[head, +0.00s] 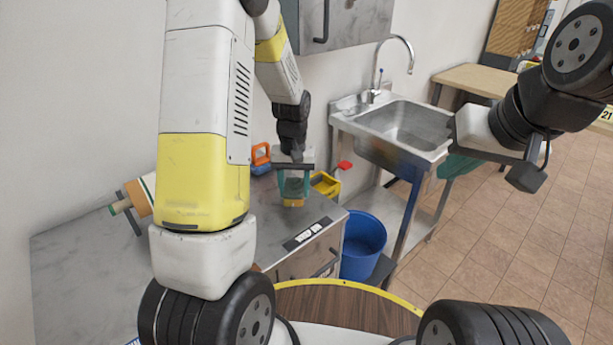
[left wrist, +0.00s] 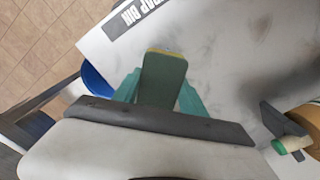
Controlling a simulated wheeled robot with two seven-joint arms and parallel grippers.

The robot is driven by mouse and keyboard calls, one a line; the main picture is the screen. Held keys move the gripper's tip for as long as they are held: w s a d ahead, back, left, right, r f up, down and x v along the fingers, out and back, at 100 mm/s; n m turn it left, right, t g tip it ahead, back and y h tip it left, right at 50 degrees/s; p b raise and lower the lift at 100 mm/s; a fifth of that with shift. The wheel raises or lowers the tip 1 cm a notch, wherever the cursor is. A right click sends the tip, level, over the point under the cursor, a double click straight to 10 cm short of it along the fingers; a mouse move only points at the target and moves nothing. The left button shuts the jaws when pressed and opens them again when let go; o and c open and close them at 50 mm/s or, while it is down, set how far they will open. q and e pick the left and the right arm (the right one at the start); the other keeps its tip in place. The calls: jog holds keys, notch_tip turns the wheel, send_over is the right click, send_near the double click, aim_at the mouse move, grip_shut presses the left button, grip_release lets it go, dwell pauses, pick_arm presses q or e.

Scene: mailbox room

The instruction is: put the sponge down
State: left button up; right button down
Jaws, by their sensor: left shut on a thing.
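My left gripper (head: 294,184) has teal fingers shut on the sponge (head: 293,202), low over the grey metal counter (head: 90,245) near its front edge. In the left wrist view the sponge (left wrist: 163,80) is dark green with a thin yellow edge, between the fingers of the left gripper (left wrist: 160,92). I cannot tell whether its underside touches the counter. My right gripper (head: 462,160) is at the right, in front of the sink; its finger gap is not clear.
An orange-and-blue object (head: 261,158) and a yellow container (head: 326,184) are behind the left gripper. A blue bin (head: 363,243) is on the floor beside the counter, before the sink (head: 405,125). The counter's left part is bare.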

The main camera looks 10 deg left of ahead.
aim_at(296, 179)
pick_arm(q)
jog(key=w, duration=0.3)
jog(key=shift+w+a+f, duration=0.15)
jog(key=shift+w, duration=0.15)
jog(key=shift+w+f, duration=0.1)
jog(key=shift+f, duration=1.65)
jog(key=shift+f, duration=0.1)
jog(key=o, duration=1.2)
